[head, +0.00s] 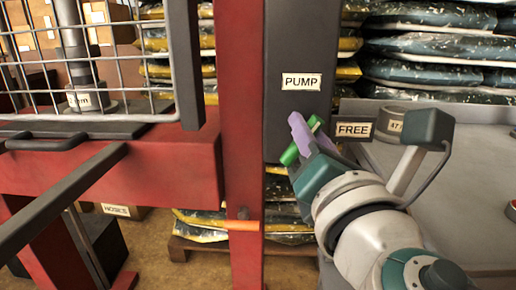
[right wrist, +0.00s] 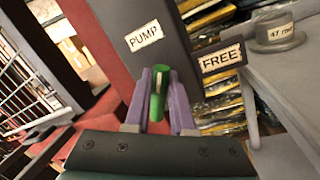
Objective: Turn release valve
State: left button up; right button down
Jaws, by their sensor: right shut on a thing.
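The release valve shows as a green handle (head: 290,154) on the dark post (head: 300,110), below the PUMP label (head: 301,82) and left of the FREE label (head: 354,129). My right gripper (head: 303,135), with purple fingers, is shut on the green handle. In the right wrist view the handle (right wrist: 157,100) stands between the two purple fingers (right wrist: 161,95), its upper end tilted slightly. The handle's base is partly hidden by the fingers. My left gripper is not in either view.
A red frame post (head: 240,120) stands left of the dark post. A wire cage (head: 100,65) sits on the red frame at left. An orange bar (head: 228,225) sticks out low. A grey bench (head: 450,190) with a labelled round part (head: 395,124) is at right.

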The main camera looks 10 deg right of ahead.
jog(key=m+h+b, duration=0.1)
jog(key=m+b, duration=0.1)
jog(key=m, duration=0.1)
jog(key=f+m+b, duration=0.1)
jog(key=m+b, duration=0.2)
jog(key=m+h+b, duration=0.1)
jog(key=m+b, duration=0.2)
jog(key=shift+d+f+m+t+h, duration=0.15)
jog(key=shift+d+m+t+h, duration=0.15)
jog(key=shift+s+m+h+b, duration=0.1)
jog(key=shift+m+h+b, duration=0.4)
jog(key=shift+m+b, duration=1.15)
jog(key=shift+m, duration=0.25)
jog(key=c, duration=0.8)
grip_release()
jog(key=shift+o, duration=0.2)
